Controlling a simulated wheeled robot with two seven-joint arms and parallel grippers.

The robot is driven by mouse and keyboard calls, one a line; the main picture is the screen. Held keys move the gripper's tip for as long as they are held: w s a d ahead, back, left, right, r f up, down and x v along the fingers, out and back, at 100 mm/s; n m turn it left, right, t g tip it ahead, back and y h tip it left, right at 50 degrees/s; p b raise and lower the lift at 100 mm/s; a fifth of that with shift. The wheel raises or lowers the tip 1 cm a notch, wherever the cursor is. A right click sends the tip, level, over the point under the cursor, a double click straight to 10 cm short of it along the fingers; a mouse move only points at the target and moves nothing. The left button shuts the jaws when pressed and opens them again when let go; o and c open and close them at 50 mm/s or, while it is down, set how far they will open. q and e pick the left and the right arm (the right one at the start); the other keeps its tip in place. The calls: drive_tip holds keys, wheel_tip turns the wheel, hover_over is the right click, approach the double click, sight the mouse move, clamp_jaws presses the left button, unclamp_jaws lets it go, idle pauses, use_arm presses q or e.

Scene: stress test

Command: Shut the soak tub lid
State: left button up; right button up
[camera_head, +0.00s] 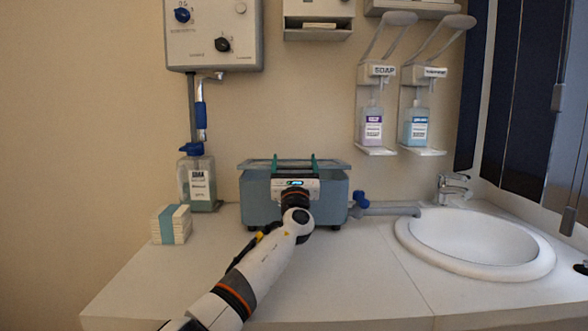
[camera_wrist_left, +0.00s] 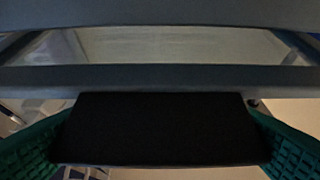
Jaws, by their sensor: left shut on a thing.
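The soak tub (camera_head: 260,208) is a grey-blue box standing on the counter against the wall. Its lid (camera_head: 257,164) is a grey frame with a clear pane and lies nearly flat over the tub top. I cannot tell if a gap is left under its front edge. My left gripper (camera_head: 294,163) reaches the lid's front from the near side, its green fingers upright at the lid. In the left wrist view, the green fingers stand either side of a dark handle-like block (camera_wrist_left: 165,130), shut on it, with the lid frame (camera_wrist_left: 160,77) beyond. My right gripper is not in view.
A sink (camera_head: 405,235) with a tap (camera_head: 453,188) is at the right. A labelled bottle (camera_head: 197,185) and a banded stack (camera_head: 172,224) stand left of the tub. A blue-knobbed drain pipe (camera_head: 385,210) runs from tub to sink. Dispensers (camera_head: 372,125) hang above.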

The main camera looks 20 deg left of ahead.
use_arm(q)
drive_tip(key=shift+d+r, duration=0.15)
drive_tip(key=shift+d, duration=0.05)
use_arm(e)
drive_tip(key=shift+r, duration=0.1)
use_arm(q)
drive_tip(key=o, duration=1)
drive_tip(key=shift+s, duration=0.1)
drive_tip(key=o, duration=0.3)
drive_tip(key=shift+s+r, duration=0.15)
drive_tip(key=shift+s, duration=0.05)
drive_tip(key=shift+s+r, duration=0.15)
drive_tip(key=shift+w+a+r, duration=0.1)
drive_tip(key=shift+w+r, duration=0.05)
drive_tip(key=shift+w, duration=0.05)
wheel_tip(320, 180, up, 10)
drive_tip(key=p, duration=0.2)
drive_tip(key=shift+s+f, duration=0.2)
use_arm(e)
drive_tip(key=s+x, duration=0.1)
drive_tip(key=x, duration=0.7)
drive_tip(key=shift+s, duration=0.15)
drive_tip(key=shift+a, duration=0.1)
